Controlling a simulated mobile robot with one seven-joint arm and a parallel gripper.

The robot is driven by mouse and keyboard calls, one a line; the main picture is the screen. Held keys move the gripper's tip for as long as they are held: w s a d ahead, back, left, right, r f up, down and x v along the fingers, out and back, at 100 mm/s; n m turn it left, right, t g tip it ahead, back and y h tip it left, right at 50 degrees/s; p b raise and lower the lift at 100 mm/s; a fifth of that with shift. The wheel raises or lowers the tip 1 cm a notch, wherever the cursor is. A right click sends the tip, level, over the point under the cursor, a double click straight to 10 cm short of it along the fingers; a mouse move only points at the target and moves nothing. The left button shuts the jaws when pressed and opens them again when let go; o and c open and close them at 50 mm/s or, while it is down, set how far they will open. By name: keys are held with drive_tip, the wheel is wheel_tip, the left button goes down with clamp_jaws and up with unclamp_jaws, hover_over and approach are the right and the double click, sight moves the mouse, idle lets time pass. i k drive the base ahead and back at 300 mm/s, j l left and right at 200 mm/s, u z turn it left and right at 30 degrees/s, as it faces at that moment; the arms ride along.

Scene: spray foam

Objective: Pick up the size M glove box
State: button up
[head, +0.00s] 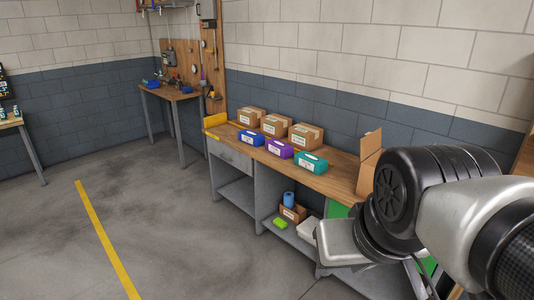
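Three glove boxes stand in a row along the front of the wooden workbench (334,183): a blue box (250,137) at the left, a purple box (279,148) in the middle and a teal box (310,162) at the right. Each has a white label, too small to read, so I cannot tell which is size M. My arm fills the right side of the head view, in front of the bench's right end. I cannot make out my gripper or its fingers. No glove box is touched by any visible part of my arm.
Behind the glove boxes stand cardboard boxes (305,136). An open carton (370,157) stands at the bench's right end, near my arm. A lower shelf holds a blue roll (288,199) and a green item (280,223). The floor (160,210) left of the bench is clear.

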sight(255, 139)
drive_tip(key=i+j+u, duration=0.35)
drive_tip(key=i, duration=0.25)
drive_tip(key=i+u, duration=0.3)
drive_tip(key=i, duration=0.25)
drive_tip(key=i+l+u, duration=0.15)
drive_tip(key=i, duration=1.45)
drive_tip(key=i+j, duration=0.1)
drive_tip(key=i, duration=0.7)
drive_tip(key=i+j, duration=0.1)
drive_tip(key=i, duration=0.65)
drive_tip(key=i+z, duration=0.15)
drive_tip(key=z, duration=0.25)
drive_tip(key=i+l+z, duration=0.1)
drive_tip(key=z, duration=0.35)
drive_tip(key=i+j+z, duration=0.1)
drive_tip(key=i+z, duration=0.15)
drive_tip(key=z, duration=0.15)
drive_tip(key=i+j+z, duration=0.1)
drive_tip(key=z, duration=0.35)
drive_tip(key=i+z, duration=0.35)
drive_tip(key=i+j+z, duration=0.15)
drive_tip(key=z, duration=0.25)
